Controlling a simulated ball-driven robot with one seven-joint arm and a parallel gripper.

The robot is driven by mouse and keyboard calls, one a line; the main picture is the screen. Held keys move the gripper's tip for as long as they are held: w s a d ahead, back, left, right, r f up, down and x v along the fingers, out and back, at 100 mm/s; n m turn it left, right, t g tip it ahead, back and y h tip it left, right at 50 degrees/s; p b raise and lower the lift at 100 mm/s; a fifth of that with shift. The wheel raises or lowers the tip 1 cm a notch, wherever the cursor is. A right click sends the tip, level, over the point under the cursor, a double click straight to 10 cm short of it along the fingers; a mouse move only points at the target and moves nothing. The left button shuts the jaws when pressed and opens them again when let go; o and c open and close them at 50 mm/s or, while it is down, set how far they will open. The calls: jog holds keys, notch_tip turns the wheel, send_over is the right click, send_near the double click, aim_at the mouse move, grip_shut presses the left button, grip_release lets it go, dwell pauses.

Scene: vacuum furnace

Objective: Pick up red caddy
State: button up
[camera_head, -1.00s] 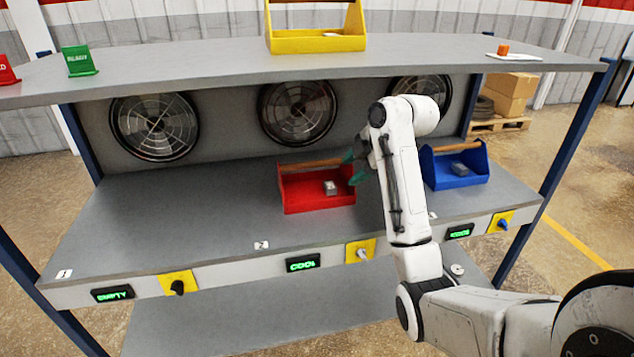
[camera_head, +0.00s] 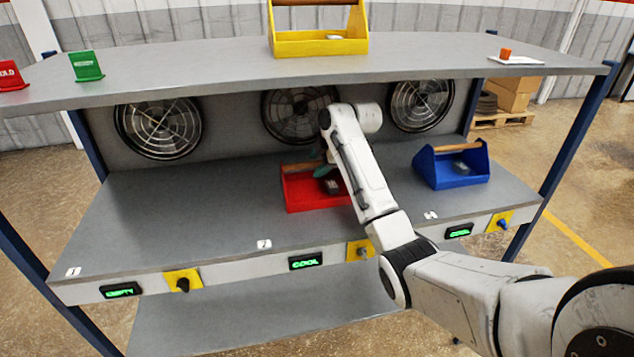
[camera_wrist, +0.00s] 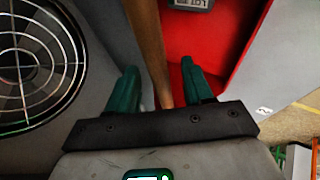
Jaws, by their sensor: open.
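The red caddy (camera_head: 318,196) sits on the middle bay of the lower shelf, with a small grey block (camera_head: 331,186) inside it. In the wrist view its wooden handle (camera_wrist: 148,45) runs between the two green fingers of my gripper (camera_wrist: 163,85). Its red inside (camera_wrist: 215,45) shows on the right, with a grey block with a display (camera_wrist: 190,4) at the top. My gripper is open, with a finger on each side of the handle and a visible gap to at least the right finger. In the head view my arm hides part of the caddy and most of my gripper.
A blue caddy (camera_head: 452,170) stands on the right of the lower shelf (camera_head: 190,215). A yellow caddy (camera_head: 320,46) stands on the upper shelf (camera_head: 200,70), above the red one. Round fans (camera_head: 160,127) line the back panel. The left bay is clear.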

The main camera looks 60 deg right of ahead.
jog(key=shift+w+f, duration=0.35)
jog(key=shift+f, duration=0.05)
grip_shut()
dwell(1.1)
jog(key=shift+d+r, duration=0.1)
jog(key=shift+r, duration=0.05)
